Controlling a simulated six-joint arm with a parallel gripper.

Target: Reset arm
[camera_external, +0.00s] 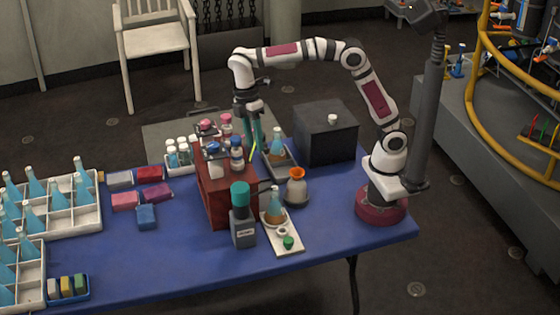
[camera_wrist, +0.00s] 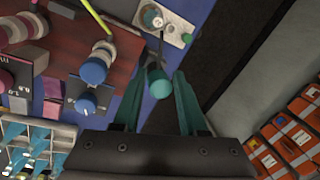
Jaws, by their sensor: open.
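My gripper (camera_external: 253,138) hangs down from the raised, arched arm, above the back part of the blue table beside the dark red rack (camera_external: 217,195). Its teal fingers are spread and hold nothing. I cannot tell the gap in height between the fingertips and the things beneath.
The rack holds several capped bottles. A black box (camera_external: 326,135) stands right of the gripper. Bottle crates (camera_external: 88,215) fill the left; the front blue tabletop (camera_external: 180,265) is clear.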

